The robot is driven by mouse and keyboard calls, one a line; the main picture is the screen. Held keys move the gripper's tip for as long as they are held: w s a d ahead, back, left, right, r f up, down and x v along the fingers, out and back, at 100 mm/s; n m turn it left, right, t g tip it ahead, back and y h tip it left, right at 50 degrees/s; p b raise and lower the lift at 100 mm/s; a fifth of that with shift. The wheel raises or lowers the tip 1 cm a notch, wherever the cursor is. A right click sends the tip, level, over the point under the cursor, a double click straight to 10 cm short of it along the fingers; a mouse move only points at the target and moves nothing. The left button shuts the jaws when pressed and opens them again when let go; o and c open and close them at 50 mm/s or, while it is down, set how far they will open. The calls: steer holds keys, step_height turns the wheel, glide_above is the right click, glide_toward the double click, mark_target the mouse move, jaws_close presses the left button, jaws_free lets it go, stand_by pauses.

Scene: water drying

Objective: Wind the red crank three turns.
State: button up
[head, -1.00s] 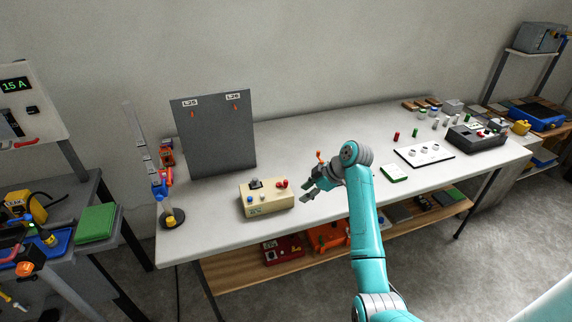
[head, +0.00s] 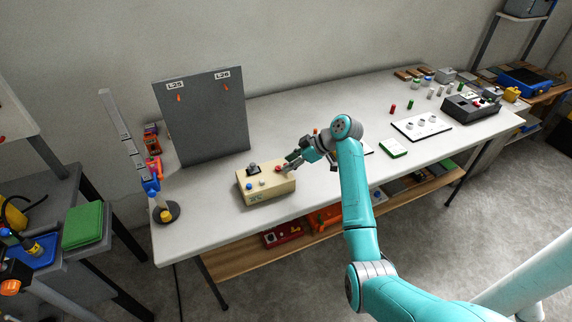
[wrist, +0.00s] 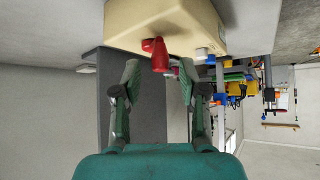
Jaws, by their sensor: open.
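The red crank (head: 278,168) sits on the right part of the top of a cream box (head: 268,191) on the white table. In the wrist view the crank (wrist: 157,54) is large, standing out from the box (wrist: 165,25). My gripper (head: 291,158) is just right of the crank in the head view. Its two fingers are spread in the wrist view (wrist: 159,70), with the crank between and slightly past the tips. I see no finger touching the crank. In the head view my gripper's fingertips are small and partly hard to make out.
The box also carries a dark switch (head: 253,169), a blue button (head: 249,186) and a white knob (head: 262,183). A grey panel (head: 205,125) stands behind it. The table front before the box is clear.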

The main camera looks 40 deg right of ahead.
steer(key=shift+x, duration=1.1)
jaws_close()
steer(key=shift+a+m, duration=0.15)
steer(key=shift+m, duration=0.15)
